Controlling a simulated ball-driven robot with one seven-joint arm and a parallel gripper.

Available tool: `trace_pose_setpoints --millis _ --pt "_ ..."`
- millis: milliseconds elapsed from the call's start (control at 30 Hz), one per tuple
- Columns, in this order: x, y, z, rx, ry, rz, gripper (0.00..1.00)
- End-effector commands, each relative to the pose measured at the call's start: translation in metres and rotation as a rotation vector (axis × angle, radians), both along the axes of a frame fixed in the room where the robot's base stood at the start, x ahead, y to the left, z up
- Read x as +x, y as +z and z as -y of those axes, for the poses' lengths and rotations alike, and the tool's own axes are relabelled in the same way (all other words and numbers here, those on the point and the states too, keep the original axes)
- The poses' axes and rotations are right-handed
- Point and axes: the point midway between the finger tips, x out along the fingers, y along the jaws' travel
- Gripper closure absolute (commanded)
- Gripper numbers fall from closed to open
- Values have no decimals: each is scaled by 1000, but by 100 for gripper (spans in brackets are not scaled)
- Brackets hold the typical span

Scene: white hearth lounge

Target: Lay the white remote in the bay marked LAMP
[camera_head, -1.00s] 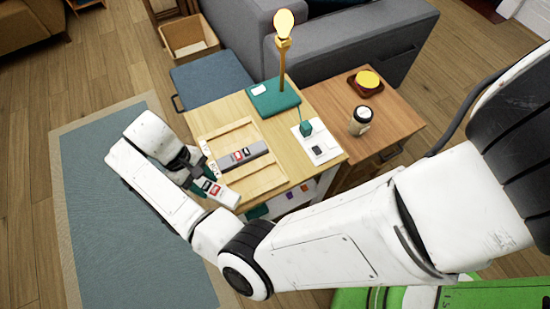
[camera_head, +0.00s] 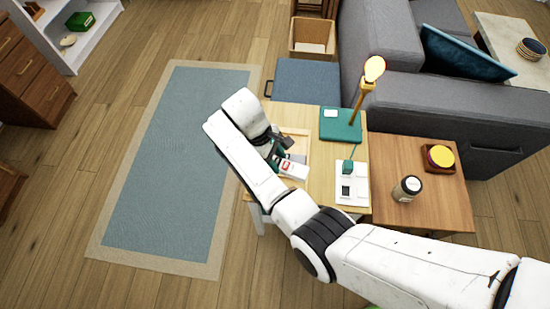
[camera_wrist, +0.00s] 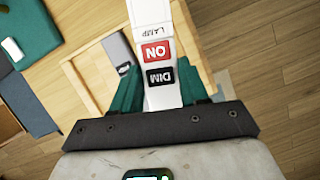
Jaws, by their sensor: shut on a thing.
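My gripper (camera_wrist: 160,92) is shut on the white remote (camera_wrist: 158,52), its teal fingers on either side. The remote has a red ON button, a black DIM button and the word LAMP, all upside down in the wrist view. In the head view, my gripper (camera_head: 279,156) holds the remote (camera_head: 292,169) over or beside the near part of the wooden tray (camera_head: 303,135); the gap is unclear. The tray rim also shows in the wrist view (camera_wrist: 84,97). A grey remote (camera_wrist: 118,49) lies in the tray. I cannot read any bay label; my arm hides much of the tray.
A teal lamp base (camera_head: 341,126) with a yellow lamp stands behind the tray. A white board (camera_head: 352,184) with a teal plug-like piece is at its right. A jar (camera_head: 407,188) stands on the side table. Open floor and a blue rug (camera_head: 165,165) lie left.

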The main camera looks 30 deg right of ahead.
Motion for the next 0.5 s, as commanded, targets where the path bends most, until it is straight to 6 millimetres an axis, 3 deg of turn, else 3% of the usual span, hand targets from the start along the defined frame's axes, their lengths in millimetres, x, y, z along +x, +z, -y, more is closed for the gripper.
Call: trace_pose_setpoints --millis 233,500 --pt "-11 3 -9 -1 204 -1 89" --pt "-15 -2 -14 0 267 1 89"
